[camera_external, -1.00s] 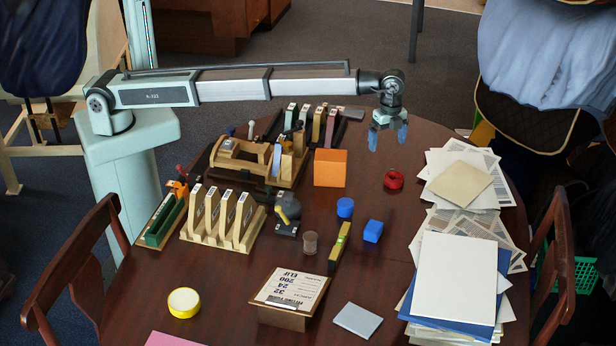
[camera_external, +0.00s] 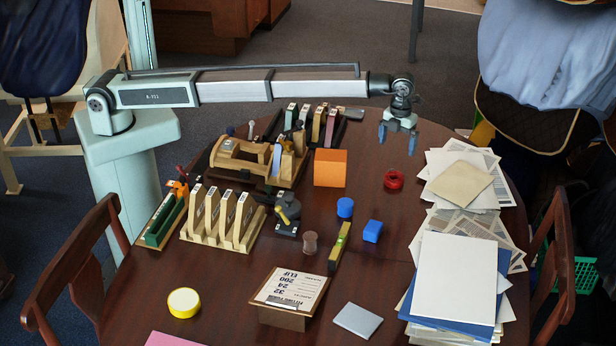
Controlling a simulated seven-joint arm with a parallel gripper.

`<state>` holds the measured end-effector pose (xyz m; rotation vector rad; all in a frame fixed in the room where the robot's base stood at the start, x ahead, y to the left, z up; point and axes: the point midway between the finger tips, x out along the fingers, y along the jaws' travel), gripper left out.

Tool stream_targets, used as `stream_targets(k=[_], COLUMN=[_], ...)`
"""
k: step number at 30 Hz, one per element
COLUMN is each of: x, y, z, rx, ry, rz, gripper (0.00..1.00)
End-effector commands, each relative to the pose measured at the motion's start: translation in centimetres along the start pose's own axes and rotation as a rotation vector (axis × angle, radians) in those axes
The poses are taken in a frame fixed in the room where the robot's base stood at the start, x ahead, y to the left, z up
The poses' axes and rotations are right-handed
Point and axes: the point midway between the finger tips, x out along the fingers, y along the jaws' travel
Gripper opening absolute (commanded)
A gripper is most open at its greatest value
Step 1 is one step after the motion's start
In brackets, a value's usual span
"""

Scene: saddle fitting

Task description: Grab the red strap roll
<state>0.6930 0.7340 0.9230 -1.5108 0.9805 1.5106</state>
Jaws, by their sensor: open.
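The red strap roll (camera_external: 394,179) lies flat on the dark wooden table, right of the orange block. It is a small ring with a dark centre. My gripper (camera_external: 397,139) hangs above and slightly behind it in the picture, with its blue fingers pointing down. The fingers are apart and nothing is between them. A clear gap shows between the fingertips and the roll.
An orange block (camera_external: 330,168) stands left of the roll. A blue cylinder (camera_external: 345,207) and a blue cube (camera_external: 373,231) are in front. Stacked papers (camera_external: 455,278) cover the table's right side. Wooden racks (camera_external: 222,222) stand to the left. The table around the roll is bare.

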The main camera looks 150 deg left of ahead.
Motion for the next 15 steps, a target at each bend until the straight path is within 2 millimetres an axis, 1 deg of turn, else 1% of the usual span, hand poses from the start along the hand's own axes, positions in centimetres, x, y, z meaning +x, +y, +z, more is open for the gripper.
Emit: stream_targets(k=[5, 10, 15], x=[2.5, 5.5, 7.5], y=[0.1, 0.1, 0.0], z=[0.0, 0.0, 0.0], rx=[-0.002, -0.002, -0.003], ry=[0.001, 0.001, 0.000], rz=[0.002, 0.002, 0.001], gripper=[1.00, 1.00, 1.00])
